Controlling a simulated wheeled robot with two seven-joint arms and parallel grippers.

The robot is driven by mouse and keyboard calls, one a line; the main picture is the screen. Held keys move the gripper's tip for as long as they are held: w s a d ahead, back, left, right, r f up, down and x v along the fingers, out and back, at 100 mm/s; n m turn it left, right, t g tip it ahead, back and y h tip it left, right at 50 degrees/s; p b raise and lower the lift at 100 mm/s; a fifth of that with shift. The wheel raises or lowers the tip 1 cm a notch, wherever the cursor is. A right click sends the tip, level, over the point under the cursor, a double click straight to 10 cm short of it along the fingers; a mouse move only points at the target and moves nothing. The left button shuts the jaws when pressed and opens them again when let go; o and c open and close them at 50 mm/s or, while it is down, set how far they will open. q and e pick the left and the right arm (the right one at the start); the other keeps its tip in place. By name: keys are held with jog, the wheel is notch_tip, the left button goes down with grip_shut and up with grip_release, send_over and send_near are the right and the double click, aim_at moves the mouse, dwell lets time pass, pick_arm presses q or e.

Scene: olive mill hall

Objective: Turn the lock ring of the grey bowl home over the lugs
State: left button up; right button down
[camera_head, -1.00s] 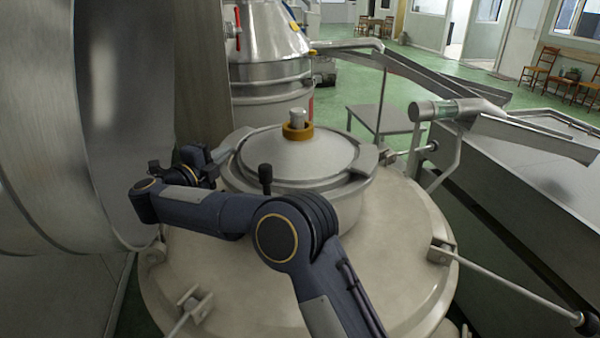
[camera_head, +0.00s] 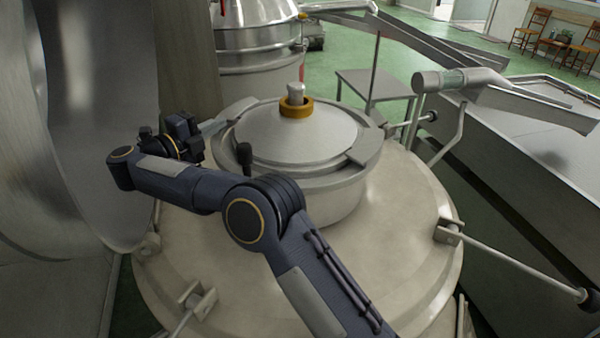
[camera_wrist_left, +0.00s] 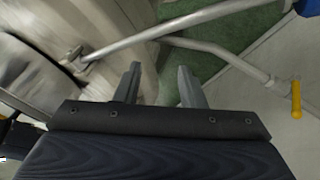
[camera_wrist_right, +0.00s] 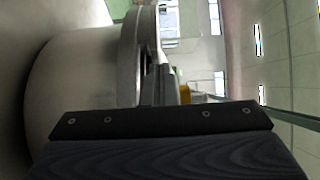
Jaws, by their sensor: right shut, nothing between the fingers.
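The grey bowl (camera_head: 325,205) stands on a wide pale drum top, under a domed lid (camera_head: 300,135). Its lock ring (camera_head: 367,150) runs round the lid's edge, with flat grey pieces at right and back left. A black knob (camera_head: 244,153) stands at the ring's front left. My right gripper (camera_head: 190,138) is at the bowl's left side, close to the ring; its tips are partly hidden. In the right wrist view, its shut, empty fingers (camera_wrist_right: 160,75) are beside the bowl wall (camera_wrist_right: 80,80); contact is unclear. My left gripper (camera_wrist_left: 157,72) is open and empty, away from the bowl.
An orange collar (camera_head: 296,108) circles the post on the lid. A large metal drum (camera_head: 95,110) stands close on the left. Rods and brackets (camera_head: 448,232) stick out around the drum top. A metal trough (camera_head: 540,160) is at right. A small table (camera_head: 375,85) stands behind.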

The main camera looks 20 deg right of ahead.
jog(key=shift+w+d+r, duration=0.2)
jog(key=shift+d+r, duration=0.15)
jog(key=shift+r, duration=0.05)
jog(key=v, duration=0.8)
jog(key=shift+a+f, duration=0.25)
jog(key=shift+f, duration=0.2)
jog(key=shift+s, duration=0.1)
